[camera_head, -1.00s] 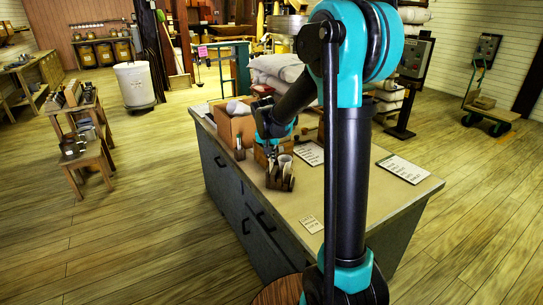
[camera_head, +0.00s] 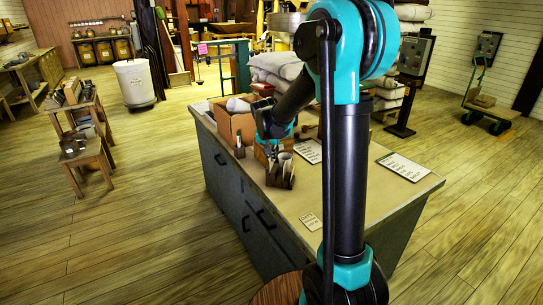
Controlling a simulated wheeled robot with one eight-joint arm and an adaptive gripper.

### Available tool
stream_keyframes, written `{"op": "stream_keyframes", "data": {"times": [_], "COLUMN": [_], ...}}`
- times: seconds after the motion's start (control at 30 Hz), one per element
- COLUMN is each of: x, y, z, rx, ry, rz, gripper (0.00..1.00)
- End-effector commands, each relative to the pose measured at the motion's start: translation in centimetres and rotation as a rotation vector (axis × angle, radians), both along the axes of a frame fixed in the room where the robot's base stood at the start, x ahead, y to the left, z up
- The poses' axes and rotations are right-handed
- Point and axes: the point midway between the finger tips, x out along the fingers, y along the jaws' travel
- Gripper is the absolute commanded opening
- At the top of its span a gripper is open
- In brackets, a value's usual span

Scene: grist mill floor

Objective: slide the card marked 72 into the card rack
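My gripper (camera_head: 273,147) points down over the counter, just behind a small dark wooden holder with pale upright pieces (camera_head: 280,175). Its fingers are small and partly hidden, so I cannot tell whether they are open or hold anything. A small pale card (camera_head: 309,221) lies flat near the counter's front edge. A larger white sheet (camera_head: 403,167) lies at the right end, and another (camera_head: 308,151) lies behind my arm. The print is too small to read, so I cannot tell which is marked 72. I cannot tell for sure whether the wooden holder is the card rack.
The counter (camera_head: 350,205) has a clear front right area. A wooden box (camera_head: 232,125) and a small upright item (camera_head: 239,149) stand at its left. Pale sacks (camera_head: 275,68) are stacked behind. My upright arm hides part of the counter. Open floor surrounds it.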

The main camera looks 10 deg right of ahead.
Motion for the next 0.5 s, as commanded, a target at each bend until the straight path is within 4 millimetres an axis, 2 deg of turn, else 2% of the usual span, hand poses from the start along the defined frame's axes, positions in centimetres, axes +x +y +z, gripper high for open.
{"op": "stream_keyframes", "data": {"times": [0.27,0.3,0.5], "x": [0.0,-0.02,-0.02], "y": [0.0,0.0,0.0], "z": [0.01,0.01,0.01], "rx": [0.0,0.0,0.0], "ry": [0.0,0.0,0.0], "rz": [0.0,0.0,0.0], "gripper": [0.0,0.06,0.29]}}
